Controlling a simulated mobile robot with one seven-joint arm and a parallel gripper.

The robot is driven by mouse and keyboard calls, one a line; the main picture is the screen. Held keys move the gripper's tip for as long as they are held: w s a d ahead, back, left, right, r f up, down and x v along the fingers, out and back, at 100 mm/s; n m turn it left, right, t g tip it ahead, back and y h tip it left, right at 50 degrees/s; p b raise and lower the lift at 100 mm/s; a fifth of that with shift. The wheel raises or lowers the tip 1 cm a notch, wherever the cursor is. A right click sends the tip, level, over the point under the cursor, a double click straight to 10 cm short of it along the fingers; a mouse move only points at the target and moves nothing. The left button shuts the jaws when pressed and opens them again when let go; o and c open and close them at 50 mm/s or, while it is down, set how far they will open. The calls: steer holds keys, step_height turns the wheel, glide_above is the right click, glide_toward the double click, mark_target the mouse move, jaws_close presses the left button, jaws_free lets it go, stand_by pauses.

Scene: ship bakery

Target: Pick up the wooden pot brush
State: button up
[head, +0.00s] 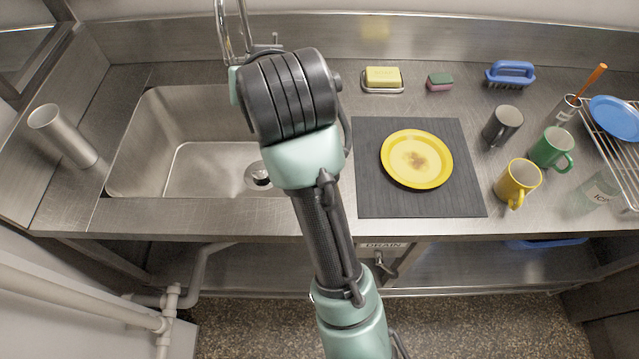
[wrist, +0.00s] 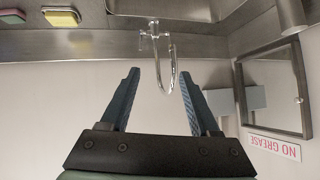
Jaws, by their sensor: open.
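An orange-brown stick handle (head: 590,82), which looks like the wooden pot brush, leans up to the right out of a small metal cup (head: 564,111) at the right of the counter. Its head is hidden in the cup. My gripper (wrist: 160,90) shows in the wrist view with its two blue fingers apart and nothing between them. The tap (wrist: 157,45) shows beyond the fingers. In the head view my arm hides the gripper, over the right side of the sink, far left of the brush.
Near the cup stand a dark mug (head: 502,126), a green mug (head: 551,149), a yellow mug (head: 517,182), a clear glass (head: 596,192) and a rack (head: 612,140) with a blue plate (head: 615,117). A blue scrub brush (head: 510,72) lies behind. A yellow plate (head: 416,160) rests on a dark mat (head: 375,202).

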steer(key=s+d+f+g+h+b, duration=0.1)
steer(key=s+d+f+g, duration=0.1)
steer(key=f, duration=0.6)
steer(key=s+d+f+m+g+h+b, duration=0.1)
steer(key=s+d+f+g+b, duration=0.1)
steer(key=s+f, duration=0.4)
steer(key=s+d+f+g+h+b, duration=0.1)
steer(key=s+d+f+g, duration=0.3)
steer(key=f, duration=0.7)
steer(key=shift+s+f+g+b, duration=0.25)
steer(key=shift+g+b, duration=0.1)
steer(key=shift+g, duration=0.75)
steer(key=shift+w+d+f+p, duration=0.1)
steer(key=shift+f+p, duration=0.1)
steer(key=shift+f, duration=1.2)
steer(key=shift+w+f+p, duration=0.1)
steer(key=shift+f+p, duration=0.1)
steer(key=shift+f, duration=1.2)
jaws_close()
